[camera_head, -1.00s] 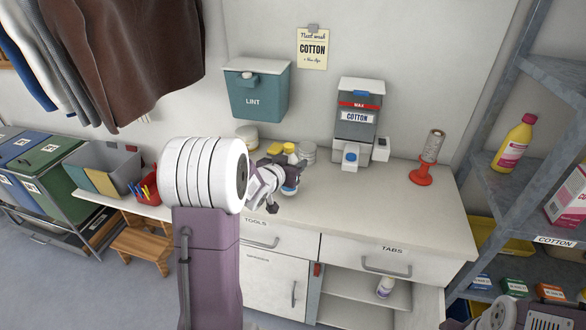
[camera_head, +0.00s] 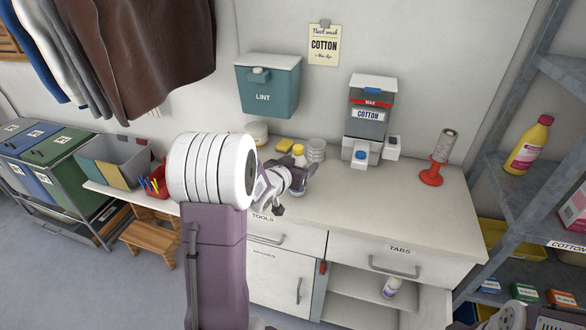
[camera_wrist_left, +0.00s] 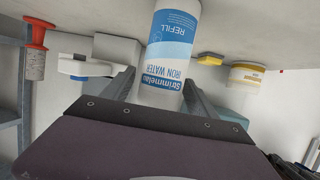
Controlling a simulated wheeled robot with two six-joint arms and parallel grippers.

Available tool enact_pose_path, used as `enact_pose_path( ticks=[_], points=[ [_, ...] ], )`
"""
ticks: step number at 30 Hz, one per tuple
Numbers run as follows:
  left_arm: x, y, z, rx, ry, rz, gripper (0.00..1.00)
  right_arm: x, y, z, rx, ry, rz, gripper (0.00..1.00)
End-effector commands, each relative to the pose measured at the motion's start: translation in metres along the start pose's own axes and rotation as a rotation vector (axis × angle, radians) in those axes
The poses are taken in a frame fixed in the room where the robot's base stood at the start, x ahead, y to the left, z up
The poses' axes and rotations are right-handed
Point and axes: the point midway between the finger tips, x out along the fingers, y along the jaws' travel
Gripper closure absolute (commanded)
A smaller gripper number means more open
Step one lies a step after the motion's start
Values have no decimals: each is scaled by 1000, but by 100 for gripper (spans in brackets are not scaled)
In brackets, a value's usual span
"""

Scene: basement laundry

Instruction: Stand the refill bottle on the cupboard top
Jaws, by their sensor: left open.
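The refill bottle is white with a blue label reading REFILL IRON WATER; in the left wrist view (camera_wrist_left: 170,50) it fills the middle, between the two fingers. That view is upside down, so the bottle is upright; its base is cut off by the picture edge. In the head view it stands behind my left gripper (camera_head: 292,184), with its upper part (camera_head: 299,159) showing and the rest largely hidden. The gripper is open around the bottle; I cannot tell whether a finger touches it. The cupboard top (camera_head: 390,205) is a pale counter under it.
A yellow sponge (camera_head: 284,145) and a clear jar (camera_head: 316,150) stand close behind the bottle. The front middle of the top is clear. A metal shelf (camera_head: 500,190) stands at the right.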

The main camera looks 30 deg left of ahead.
Motion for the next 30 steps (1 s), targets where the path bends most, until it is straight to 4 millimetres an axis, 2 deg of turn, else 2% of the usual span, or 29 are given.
enact_pose_path(
  ticks=[9, 11, 15, 20, 27, 29, 30],
  points=[
    [-80, -1, -3, -1, 3, -5, 32, -12, 0, -1, 0, 0, 0, 67],
    [-84, 0, 4, 1, 9, 2, 32, 5, 0, 0, 0, 1, 0, 67],
    [-98, 1, 3, 0, 6, 4, 32, 16, 0, 2, 0, -1, 0, 67],
    [-106, 0, 1, 0, 1, 0, 32, 19, 0, 2, 0, 0, 0, 67],
    [-106, 1, 1, -1, -3, -1, 32, 18, 0, 2, 0, 0, 0, 67],
    [-102, 2, 8, -1, -33, -14, 32, 18, 0, 2, 0, 0, 0, 67],
    [-98, 4, 21, -1, -84, -33, 32, 18, 0, 2, 0, 0, 0, 67]
  ],
)
